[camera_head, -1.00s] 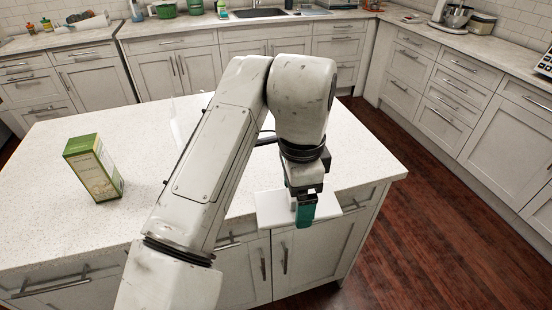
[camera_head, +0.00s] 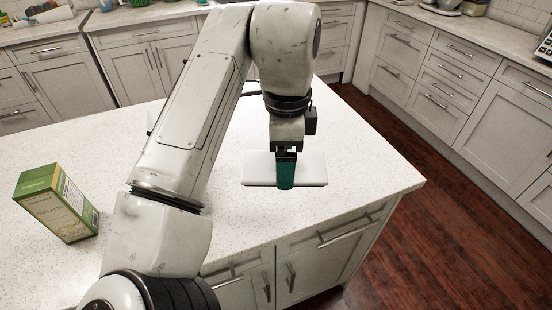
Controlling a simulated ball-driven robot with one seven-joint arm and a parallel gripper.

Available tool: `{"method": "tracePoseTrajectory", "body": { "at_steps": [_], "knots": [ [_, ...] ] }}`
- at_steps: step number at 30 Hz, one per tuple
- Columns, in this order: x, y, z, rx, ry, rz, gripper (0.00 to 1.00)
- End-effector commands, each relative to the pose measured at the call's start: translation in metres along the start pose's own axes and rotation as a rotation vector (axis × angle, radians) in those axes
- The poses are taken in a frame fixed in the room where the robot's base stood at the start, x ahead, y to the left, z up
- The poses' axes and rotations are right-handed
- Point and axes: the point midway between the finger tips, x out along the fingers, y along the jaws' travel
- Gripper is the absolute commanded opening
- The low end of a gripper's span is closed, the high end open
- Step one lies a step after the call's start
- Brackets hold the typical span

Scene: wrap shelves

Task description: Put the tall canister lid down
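The lid (camera_head: 256,168) is a flat, white, rectangular slab. My gripper (camera_head: 286,182) has green fingers and is shut on the middle of the lid. The lid is level and lies over the front right part of the white speckled island counter (camera_head: 370,170). I cannot tell whether it touches the counter or hangs a little above it. No tall canister can be made out; my arm covers much of the counter's middle.
A green and tan box (camera_head: 55,205) stands on the left of the counter. The counter right of the lid is clear up to its edge. Cabinets (camera_head: 430,70) line the back and right, beyond the wooden floor (camera_head: 460,225).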

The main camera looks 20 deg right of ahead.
Motion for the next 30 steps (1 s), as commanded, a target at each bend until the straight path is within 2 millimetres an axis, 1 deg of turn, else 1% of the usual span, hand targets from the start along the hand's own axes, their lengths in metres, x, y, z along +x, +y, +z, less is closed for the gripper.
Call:
{"method": "tracePoseTrajectory", "body": {
  "at_steps": [1, 8, 9, 12, 13, 15, 18, 26, 30],
  "knots": [
    [0.005, -0.013, -0.001, 0.001, 0.005, 0.000, 0.54],
    [0.030, -0.064, 0.004, 0.000, 0.005, 0.001, 0.54],
    [0.036, -0.071, 0.004, -0.001, 0.005, 0.003, 0.54],
    [0.055, -0.085, 0.006, 0.000, 0.003, 0.004, 0.54],
    [0.057, -0.089, 0.008, -0.001, 0.001, 0.003, 0.54],
    [0.067, -0.097, 0.009, -0.001, 0.001, 0.002, 0.54],
    [0.077, -0.105, 0.010, 0.000, 0.000, 0.001, 0.54],
    [0.091, -0.116, 0.011, 0.000, -0.001, 0.002, 0.54],
    [0.111, -0.114, 0.011, 0.000, 0.000, 0.002, 0.54]
  ]
}}
